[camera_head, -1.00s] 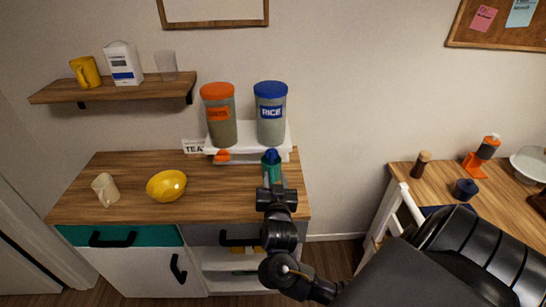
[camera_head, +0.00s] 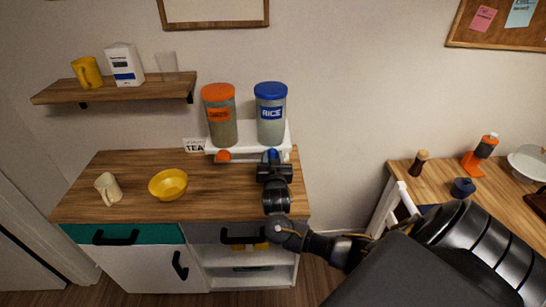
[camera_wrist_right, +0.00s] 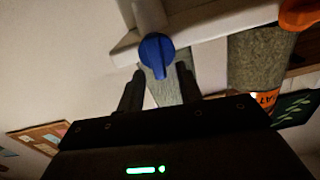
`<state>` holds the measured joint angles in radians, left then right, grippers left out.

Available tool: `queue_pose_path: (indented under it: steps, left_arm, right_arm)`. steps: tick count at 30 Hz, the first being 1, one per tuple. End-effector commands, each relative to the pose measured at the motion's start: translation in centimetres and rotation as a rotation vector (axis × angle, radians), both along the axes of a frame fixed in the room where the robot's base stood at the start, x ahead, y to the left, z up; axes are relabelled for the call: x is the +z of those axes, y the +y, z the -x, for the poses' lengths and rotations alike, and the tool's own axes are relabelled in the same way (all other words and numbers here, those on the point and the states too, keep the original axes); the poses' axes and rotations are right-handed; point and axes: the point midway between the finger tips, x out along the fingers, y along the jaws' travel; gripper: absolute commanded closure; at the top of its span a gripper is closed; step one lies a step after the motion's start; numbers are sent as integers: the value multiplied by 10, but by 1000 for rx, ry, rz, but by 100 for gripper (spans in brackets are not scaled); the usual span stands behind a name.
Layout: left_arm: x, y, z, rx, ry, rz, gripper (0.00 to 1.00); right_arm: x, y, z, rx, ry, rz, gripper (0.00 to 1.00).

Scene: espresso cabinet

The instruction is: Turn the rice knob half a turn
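The rice jar (camera_head: 271,115) has a blue lid and a blue RICE label, and it stands on a white dispenser base above the counter. Its blue knob (camera_head: 270,154) is on the base's front, partly hidden by my right gripper (camera_head: 272,163). In the right wrist view, the knob (camera_wrist_right: 157,55) shows a raised ridge, close ahead between the lines of the two fingers. There my right gripper (camera_wrist_right: 159,75) is open and empty, one finger on each side. Whether a finger touches the knob I cannot tell. My left gripper is out of view.
The orange-lidded jar (camera_head: 220,118) and its orange knob (camera_head: 223,156) are just left. A TEA sign (camera_head: 194,145) stands beside the base. A yellow bowl (camera_head: 168,184) and cream mug (camera_head: 107,189) sit on the counter, with free room around them.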

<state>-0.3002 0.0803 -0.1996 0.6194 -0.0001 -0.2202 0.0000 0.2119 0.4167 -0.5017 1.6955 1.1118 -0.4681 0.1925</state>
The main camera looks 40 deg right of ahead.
Motion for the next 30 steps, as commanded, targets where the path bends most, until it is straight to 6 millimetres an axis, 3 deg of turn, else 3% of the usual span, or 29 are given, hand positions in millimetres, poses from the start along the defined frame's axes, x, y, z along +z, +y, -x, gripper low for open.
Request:
queue_pose_path:
  steps: [4,12,22,30]
  left_arm:
    - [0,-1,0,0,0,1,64]
    - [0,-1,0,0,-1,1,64]
    - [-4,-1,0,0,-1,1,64]
    - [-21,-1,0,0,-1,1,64]
  right_arm:
    - [0,0,0,0,0,0,66]
    - [0,0,0,0,1,1,100]
    - [-2,0,1,1,-17,-22,100]
    - [-5,-2,3,-1,-110,-144,100]
